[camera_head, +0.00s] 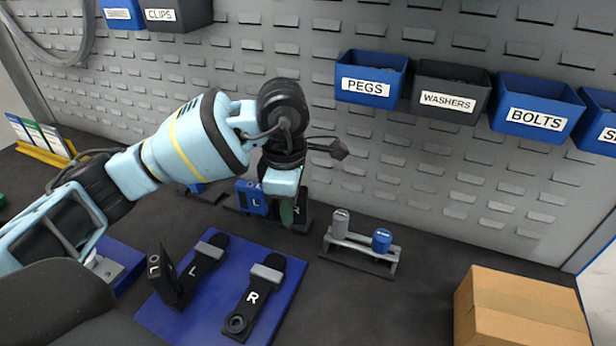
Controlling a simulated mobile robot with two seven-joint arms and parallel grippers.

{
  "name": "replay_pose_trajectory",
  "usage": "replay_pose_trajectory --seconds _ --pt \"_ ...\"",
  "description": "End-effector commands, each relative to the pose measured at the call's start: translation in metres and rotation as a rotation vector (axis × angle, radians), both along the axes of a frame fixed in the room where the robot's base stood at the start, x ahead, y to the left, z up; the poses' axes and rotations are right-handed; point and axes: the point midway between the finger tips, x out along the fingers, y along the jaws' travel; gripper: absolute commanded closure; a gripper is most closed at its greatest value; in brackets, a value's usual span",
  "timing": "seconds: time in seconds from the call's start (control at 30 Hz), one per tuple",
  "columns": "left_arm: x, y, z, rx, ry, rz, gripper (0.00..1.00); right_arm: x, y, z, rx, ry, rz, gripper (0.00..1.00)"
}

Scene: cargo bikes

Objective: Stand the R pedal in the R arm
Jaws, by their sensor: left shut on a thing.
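The R arm (252,298) is a black crank lying on a blue mat, with a white R, a grey block at its far end and a round socket at its near end. A dark pedal marked R (297,207) stands upright in the rack at the back, partly hidden by my left gripper. My left gripper (286,207) points down there and is shut on the R pedal. Its fingertips are partly obscured. No right gripper shows.
Beside the R pedal is a blue block marked L (251,198). The L arm (200,264) lies on the blue mat (221,299), with a black block (158,272) upright at its near end. A grey stand (361,250) and cardboard box (522,309) are right. Labelled bins hang behind.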

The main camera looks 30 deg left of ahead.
Motion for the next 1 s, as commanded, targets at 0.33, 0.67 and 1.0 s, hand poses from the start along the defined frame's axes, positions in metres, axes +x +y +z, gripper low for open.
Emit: replay_pose_trajectory --seconds 0.33,0.67,1.0 --pt "-0.024 -0.007 -0.003 0.005 0.0 -0.763 1.0 0.003 0.0 0.001 0.0 -0.005 0.0 0.64" --pt "-0.048 -0.013 -0.006 0.007 0.002 -1.474 1.0 0.003 0.0 0.001 0.0 -0.005 0.0 0.64" --pt "-0.06 -0.016 -0.007 0.007 0.003 -1.863 1.0 0.001 0.0 0.001 0.0 -0.002 0.0 0.64"
